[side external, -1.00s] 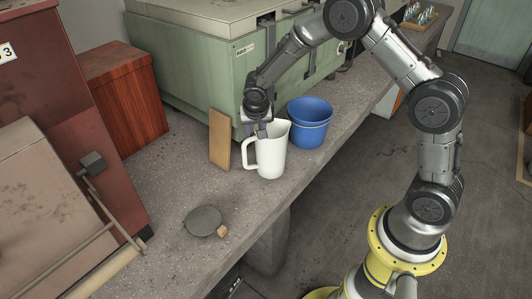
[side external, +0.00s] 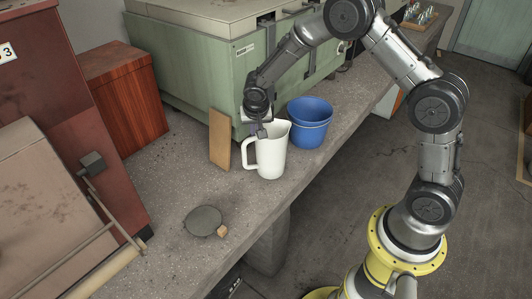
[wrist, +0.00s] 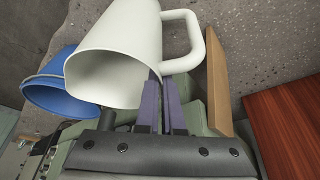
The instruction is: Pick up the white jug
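The white jug (side external: 271,150) stands upright on the concrete bench, with its handle (side external: 249,153) toward the left. My gripper (side external: 262,131) points down at the jug's rim on the handle side. In the wrist view the white jug (wrist: 115,62) fills the upper left, open mouth toward the camera. My gripper's two dark fingers (wrist: 162,95) are close together, one on each side of the rim near where the handle joins. They look shut on it. The exact contact is partly hidden.
A blue bucket (side external: 310,121) stands close to the jug's right. An upright wooden board (side external: 220,140) is to its left, and a green machine (side external: 205,68) behind. A round grey disc (side external: 203,221) with a small wooden block (side external: 222,231) lies nearer. The bench front between is clear.

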